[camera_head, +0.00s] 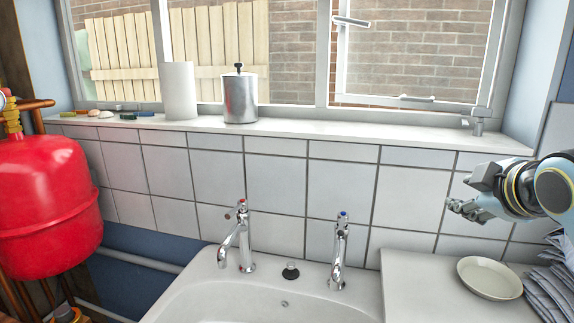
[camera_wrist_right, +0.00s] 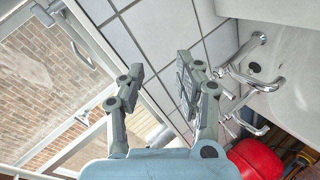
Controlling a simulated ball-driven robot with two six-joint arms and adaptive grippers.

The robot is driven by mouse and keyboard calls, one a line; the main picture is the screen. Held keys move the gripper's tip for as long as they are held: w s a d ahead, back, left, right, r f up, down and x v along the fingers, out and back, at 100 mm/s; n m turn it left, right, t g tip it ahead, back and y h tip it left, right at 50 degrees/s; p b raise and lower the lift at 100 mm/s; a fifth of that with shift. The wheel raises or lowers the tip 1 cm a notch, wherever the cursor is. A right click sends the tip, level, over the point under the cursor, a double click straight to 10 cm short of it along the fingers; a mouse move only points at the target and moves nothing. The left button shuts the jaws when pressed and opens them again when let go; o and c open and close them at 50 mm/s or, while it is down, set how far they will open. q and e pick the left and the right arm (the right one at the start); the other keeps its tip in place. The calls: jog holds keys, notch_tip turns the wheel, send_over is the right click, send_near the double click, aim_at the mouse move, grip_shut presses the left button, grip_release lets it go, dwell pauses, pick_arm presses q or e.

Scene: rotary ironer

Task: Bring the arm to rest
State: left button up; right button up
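My right gripper (camera_head: 472,193) comes in from the right edge in the head view, held in the air in front of the white tiled wall, above the counter. Its two fingers point left and stand apart. In the right wrist view the fingers (camera_wrist_right: 160,76) also show a clear gap, with only tiles and window sill seen behind it. It holds nothing. My left arm and gripper are in neither view.
A sink (camera_head: 270,297) with two chrome taps (camera_head: 339,252) lies low in the middle. A pale dish (camera_head: 489,278) and folded grey cloth (camera_head: 551,285) are below the right gripper. A red tank (camera_head: 45,205) stands left. The sill holds a metal canister (camera_head: 240,97) and paper roll (camera_head: 178,91).

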jog(key=s+a+f+m+g, duration=0.1)
jog(key=s+f+m+g, duration=0.3)
jog(key=s, duration=0.6)
jog(key=s+a+f+m+g+y, duration=0.1)
jog(key=s+f+m+g, duration=0.15)
jog(key=s+f, duration=0.6)
jog(key=s+a+f+m+g, duration=0.1)
jog(key=s+f+m+g, duration=0.2)
jog(key=s, duration=0.9)
jog(key=s+d+f+m+b, duration=0.2)
jog(key=f+b, duration=0.5)
jog(key=f, duration=2.7)
jog(key=s+d+f+g+b, duration=0.1)
jog(key=s+f+b, duration=0.4)
jog(key=s+f, duration=1.3)
notch_tip(320, 180, down, 3)
jog(key=shift+s+d+r+n+g, duration=0.2)
jog(key=shift+d+n+g, duration=0.15)
jog(key=shift+d, duration=0.15)
jog(key=shift+s, duration=0.1)
